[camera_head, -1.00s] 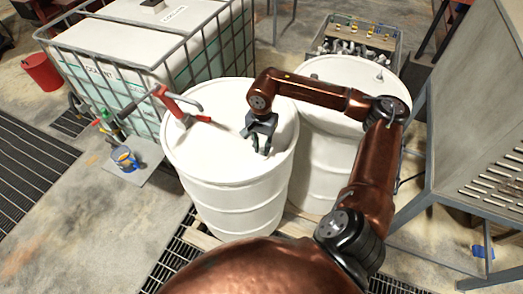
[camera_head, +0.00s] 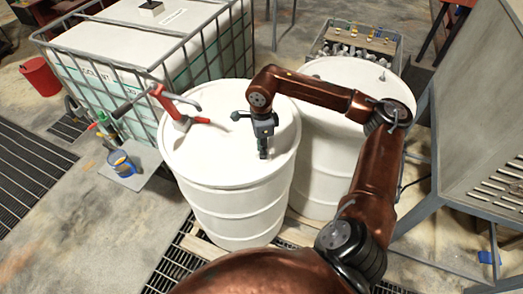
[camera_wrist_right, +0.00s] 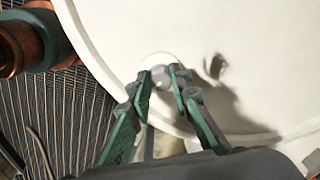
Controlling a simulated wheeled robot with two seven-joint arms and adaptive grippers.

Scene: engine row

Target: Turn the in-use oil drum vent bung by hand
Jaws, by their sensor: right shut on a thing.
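The in-use oil drum is the white drum (camera_head: 190,160) at the centre left of the head view, with a red hand pump (camera_head: 168,103) on its lid. My right gripper (camera_head: 264,152) points down at the near right part of that lid. In the wrist view the green fingers of my right gripper (camera_wrist_right: 163,78) are shut on the small grey vent bung (camera_wrist_right: 160,73), which sits on the white lid near its rim. The gripper hides the bung in the head view. My left gripper is not in view.
A second white drum (camera_head: 330,72) stands close on the right, partly behind my right arm. A caged coolant tank (camera_head: 120,35) stands behind left. A grey metal panel (camera_head: 475,110) rises at right.

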